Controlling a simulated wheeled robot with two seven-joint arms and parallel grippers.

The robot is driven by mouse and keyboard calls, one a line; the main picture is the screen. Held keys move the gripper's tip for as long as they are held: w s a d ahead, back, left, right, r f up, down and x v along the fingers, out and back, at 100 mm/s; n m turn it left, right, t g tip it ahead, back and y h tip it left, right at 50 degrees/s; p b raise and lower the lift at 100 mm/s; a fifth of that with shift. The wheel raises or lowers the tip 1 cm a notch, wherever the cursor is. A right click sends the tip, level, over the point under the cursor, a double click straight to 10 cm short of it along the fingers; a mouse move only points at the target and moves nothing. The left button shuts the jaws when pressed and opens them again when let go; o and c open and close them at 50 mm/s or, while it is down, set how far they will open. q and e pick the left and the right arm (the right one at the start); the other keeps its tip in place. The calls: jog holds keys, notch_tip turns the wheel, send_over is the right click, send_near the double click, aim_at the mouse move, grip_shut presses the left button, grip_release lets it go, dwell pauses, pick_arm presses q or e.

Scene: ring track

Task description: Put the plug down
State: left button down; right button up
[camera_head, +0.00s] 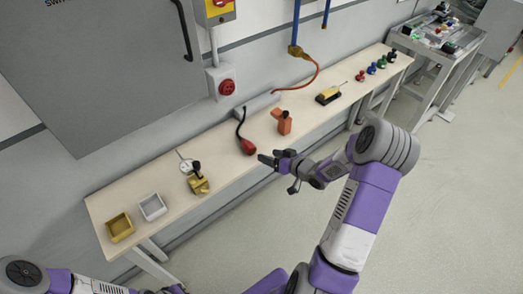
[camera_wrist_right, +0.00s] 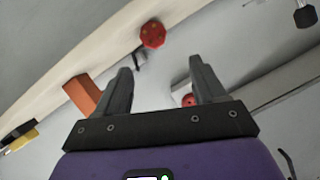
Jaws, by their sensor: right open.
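The red plug (camera_head: 248,147) with its black cable lies on the long bench, near its front edge. My right gripper (camera_head: 268,157) is just to the right of the plug in the head view. In the right wrist view its two fingers (camera_wrist_right: 161,75) are spread with nothing between them. A red eight-sided face, which looks like the plug (camera_wrist_right: 153,35), shows beyond the fingertips, apart from them. My left gripper is out of view; only part of my left arm shows at the lower left.
An orange object (camera_head: 283,122) stands right of the plug, close to my right gripper. A brass-coloured device (camera_head: 198,184) and two small bins (camera_head: 120,227) are to the left. A yellow-black tool (camera_head: 328,95) lies farther right. A red wall socket (camera_head: 227,87) is behind the bench (camera_head: 225,169).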

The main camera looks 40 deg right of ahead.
jog(key=s+a+f+m+g, duration=0.1)
jog(key=s+a+f+g, duration=0.1)
jog(key=a+f, duration=0.5)
jog(key=s+a+f+g, duration=0.1)
jog(key=a+f+g, duration=0.2)
jog(key=a+f, duration=0.35)
jog(key=s+a+f+g, duration=0.3)
jog(key=s+a+g, duration=0.1)
jog(key=s+a, duration=0.3)
jog(key=s+a+f+g+y, duration=0.1)
jog(key=s+a+f+g, duration=0.1)
jog(key=s+a+g, duration=0.2)
jog(key=s+a, duration=0.3)
jog(key=s, duration=0.2)
jog(key=shift+s+a+f+n, duration=0.25)
jog(key=shift+a+f+n, duration=0.05)
jog(key=shift+a+f, duration=0.1)
